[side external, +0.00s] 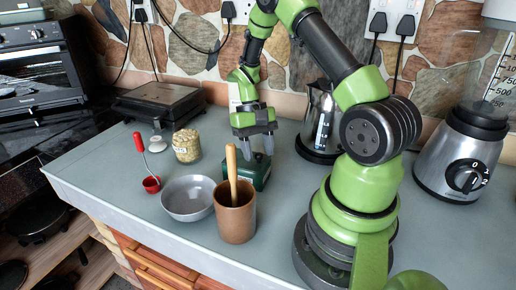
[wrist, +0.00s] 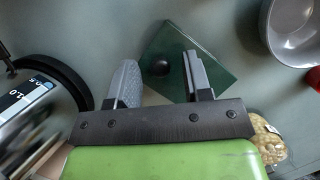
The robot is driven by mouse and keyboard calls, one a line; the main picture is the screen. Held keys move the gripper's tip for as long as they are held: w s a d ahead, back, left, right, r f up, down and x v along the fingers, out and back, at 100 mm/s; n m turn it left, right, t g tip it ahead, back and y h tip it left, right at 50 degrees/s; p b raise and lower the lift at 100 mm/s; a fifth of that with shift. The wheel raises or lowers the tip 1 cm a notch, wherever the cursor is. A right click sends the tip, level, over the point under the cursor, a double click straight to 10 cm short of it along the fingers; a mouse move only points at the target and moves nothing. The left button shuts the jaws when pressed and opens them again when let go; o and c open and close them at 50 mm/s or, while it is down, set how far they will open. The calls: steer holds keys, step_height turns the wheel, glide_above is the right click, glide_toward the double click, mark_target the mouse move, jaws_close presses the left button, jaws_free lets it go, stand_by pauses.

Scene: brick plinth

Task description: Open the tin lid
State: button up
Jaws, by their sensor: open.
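The tin is a dark green square box (side external: 262,180) standing on the grey counter, partly hidden behind a wooden-handled brown pot in the side view. I cannot tell how far the fingertips are above the lid.
The brown pot (side external: 236,218) stands in front of the tin. A grey bowl (side external: 187,205), a red ladle (side external: 150,184) and a jar (side external: 187,152) are to the left. A steel kettle (side external: 318,135) stands close on the right, and a blender (side external: 462,160) is farther right.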

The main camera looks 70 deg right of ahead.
jaws_close()
steer(key=s, duration=0.7)
steer(key=shift+d, duration=0.15)
steer(key=shift+w, duration=0.1)
jaws_free()
steer(key=v, duration=1)
